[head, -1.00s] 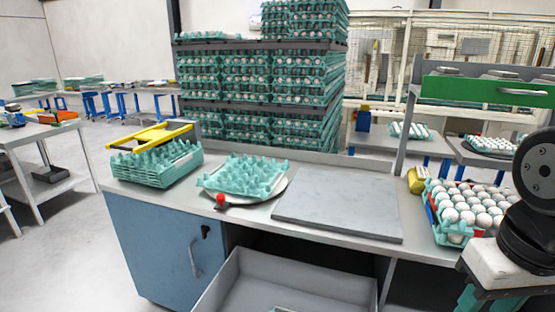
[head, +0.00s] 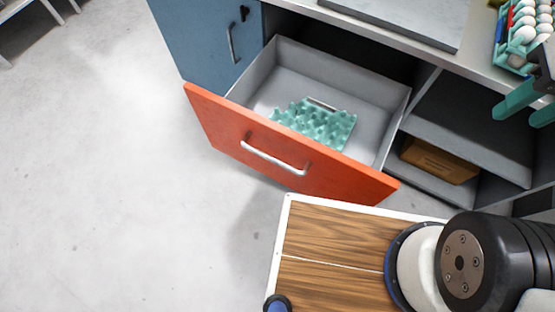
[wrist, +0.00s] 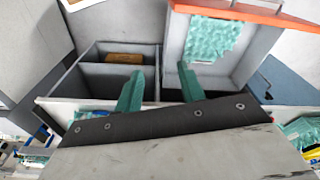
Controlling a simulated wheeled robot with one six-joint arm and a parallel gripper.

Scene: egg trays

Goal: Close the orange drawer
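The orange drawer (head: 290,150) is pulled well out from under the workbench, with a silver bar handle on its front. A teal egg tray (head: 318,124) lies inside it. In the wrist view the drawer's orange front edge (wrist: 245,13) and the teal tray (wrist: 208,38) show at the top right. My gripper (head: 528,105) is at the right edge of the head view, apart from the drawer, to the right of its front. In the wrist view its two teal fingers (wrist: 160,88) are spread with nothing between them.
A blue cabinet door (head: 215,35) is left of the drawer. Open shelves right of it hold a brown box (head: 438,160). A tray of eggs (head: 525,30) is on the bench at top right. The floor (head: 110,170) on the left is clear.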

